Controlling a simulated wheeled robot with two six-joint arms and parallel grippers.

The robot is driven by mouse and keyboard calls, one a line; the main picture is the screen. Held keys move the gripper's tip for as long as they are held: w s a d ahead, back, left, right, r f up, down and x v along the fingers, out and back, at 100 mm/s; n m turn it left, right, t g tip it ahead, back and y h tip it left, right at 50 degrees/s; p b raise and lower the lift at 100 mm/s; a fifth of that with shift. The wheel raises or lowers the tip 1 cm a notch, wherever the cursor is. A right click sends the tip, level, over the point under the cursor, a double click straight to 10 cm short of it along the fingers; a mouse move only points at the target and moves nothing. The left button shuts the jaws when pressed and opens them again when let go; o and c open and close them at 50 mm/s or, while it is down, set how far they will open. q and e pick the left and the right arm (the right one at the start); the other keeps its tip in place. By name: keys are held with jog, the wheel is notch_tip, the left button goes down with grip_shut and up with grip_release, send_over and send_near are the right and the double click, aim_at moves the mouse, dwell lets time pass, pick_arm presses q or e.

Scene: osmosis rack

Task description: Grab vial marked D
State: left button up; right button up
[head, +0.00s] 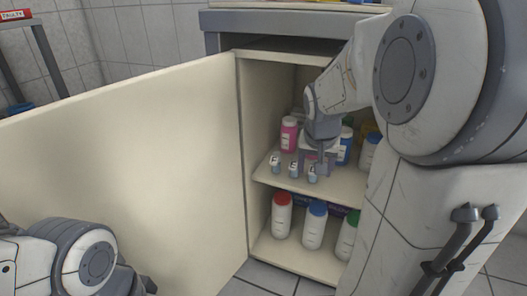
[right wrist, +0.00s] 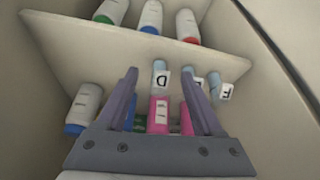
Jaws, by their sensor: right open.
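Three small clear vials with white labels and pale blue contents stand in a row at the front of the cabinet's upper shelf (head: 335,184). The vial marked D (right wrist: 160,76) is leftmost in the right wrist view, which looks inverted; it appears to be the right-hand vial in the head view (head: 312,174). The vial marked F (right wrist: 222,89) is at the other end. The middle vial (right wrist: 191,82) is partly hidden by a finger, its letter unclear. My right gripper (right wrist: 159,73) is open, its fingertips on either side of vial D in that view; contact cannot be told. My left gripper is not visible.
A pink bottle (head: 289,134) and a blue bottle (head: 344,147) stand behind the vials. Red-, blue- and green-capped bottles, including a red-capped one (head: 282,214), stand on the lower shelf. The open cabinet door (head: 130,170) fills the left side.

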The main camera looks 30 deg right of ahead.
jog(key=shift+w+d+f, duration=0.1)
jog(key=shift+w+d, duration=0.25)
jog(key=shift+w, duration=0.05)
jog(key=shift+w+d+f+b, duration=0.1)
jog(key=shift+w+d+b, duration=0.75)
jog(key=shift+w, duration=0.1)
jog(key=shift+b+x, duration=0.8)
jog(key=shift+x, duration=0.6)
jog(key=shift+w, duration=0.1)
grip_shut()
